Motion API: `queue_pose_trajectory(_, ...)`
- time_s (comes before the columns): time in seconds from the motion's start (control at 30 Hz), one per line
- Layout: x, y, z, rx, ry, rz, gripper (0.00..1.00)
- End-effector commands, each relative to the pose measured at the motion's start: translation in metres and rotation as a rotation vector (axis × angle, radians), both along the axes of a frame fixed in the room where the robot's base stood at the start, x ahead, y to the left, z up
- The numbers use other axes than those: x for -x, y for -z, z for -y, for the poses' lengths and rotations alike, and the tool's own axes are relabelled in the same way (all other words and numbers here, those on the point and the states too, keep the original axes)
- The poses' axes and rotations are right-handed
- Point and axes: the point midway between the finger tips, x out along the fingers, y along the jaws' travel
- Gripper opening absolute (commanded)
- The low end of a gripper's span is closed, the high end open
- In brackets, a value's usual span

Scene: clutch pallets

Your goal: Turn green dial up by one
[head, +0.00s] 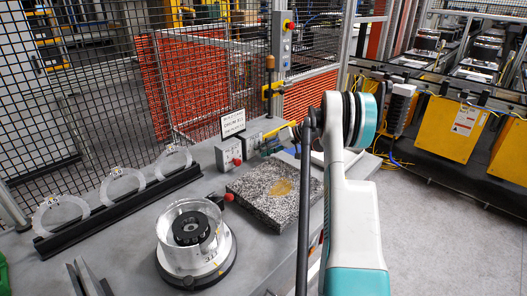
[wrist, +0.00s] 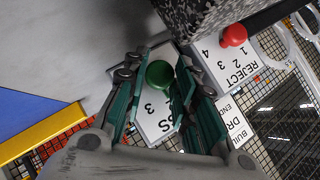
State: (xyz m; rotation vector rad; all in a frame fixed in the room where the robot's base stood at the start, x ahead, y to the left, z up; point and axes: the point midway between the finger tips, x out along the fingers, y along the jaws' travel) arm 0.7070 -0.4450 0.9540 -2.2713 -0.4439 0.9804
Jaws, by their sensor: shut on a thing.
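The green dial (wrist: 160,74) sits on a white panel (wrist: 152,118) with a "3" and the letters "SS" showing beside it in the wrist view. My gripper (wrist: 159,64) has its two teal fingers on either side of the dial and is shut on it. The fingers hide parts of the panel, so I cannot read the dial's setting. In the head view my arm hides most of the gripper, and I cannot make out the dial.
A red dial (wrist: 233,35) is on the neighbouring "REJECT" panel (wrist: 226,66); it also shows in the head view (head: 237,162). A speckled stone block (head: 270,192) lies close by. A clear-sided round fixture (head: 174,222) stands at the front. Wire fencing (head: 110,80) rises behind.

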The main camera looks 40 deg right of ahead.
Motion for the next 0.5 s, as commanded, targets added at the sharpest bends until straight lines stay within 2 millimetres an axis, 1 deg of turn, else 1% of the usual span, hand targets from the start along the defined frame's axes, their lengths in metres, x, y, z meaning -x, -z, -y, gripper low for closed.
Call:
queue_pose_trajectory(0.2,-0.0003,0.0009,0.0017,-0.056,0.002,-0.003,0.02)
queue_pose_trajectory(0.5,-0.0001,0.0003,0.0016,-0.072,0.002,-0.005,0.02)
